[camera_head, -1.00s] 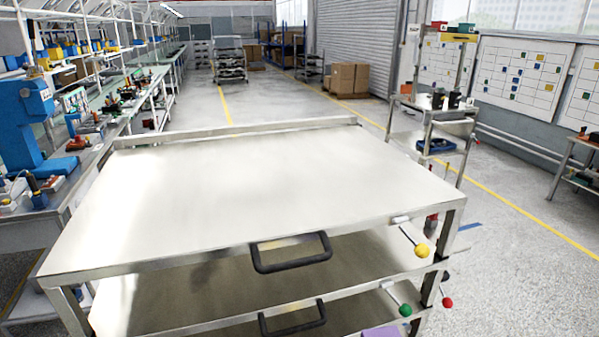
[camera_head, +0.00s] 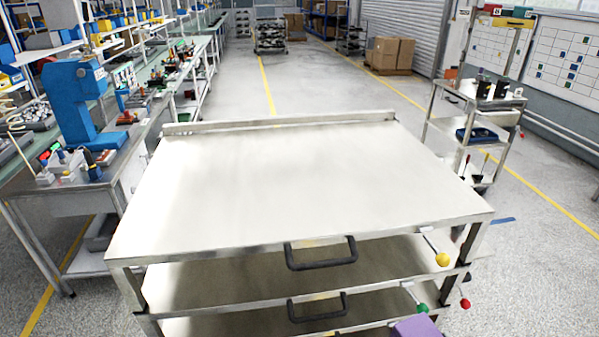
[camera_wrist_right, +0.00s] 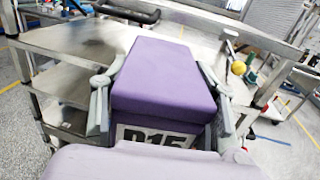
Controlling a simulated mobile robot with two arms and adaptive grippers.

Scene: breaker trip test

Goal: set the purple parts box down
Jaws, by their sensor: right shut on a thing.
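The purple parts box (camera_wrist_right: 166,78) is in my right gripper (camera_wrist_right: 165,100), with one finger on each side of it. A label reading "D15" shows on its near face in the right wrist view. In the head view only a corner of the purple box (camera_head: 415,327) shows at the bottom edge, in front of the metal cart (camera_head: 270,180). The right gripper itself is outside the head view. The cart's top is bare. My left gripper is in neither view.
The cart has black handles (camera_head: 320,262) and levers with a yellow knob (camera_head: 442,260), a green knob (camera_head: 423,308) and a red knob (camera_head: 465,304) at its front right. A workbench with a blue press (camera_head: 77,105) stands left. A shelf rack (camera_head: 470,135) stands right.

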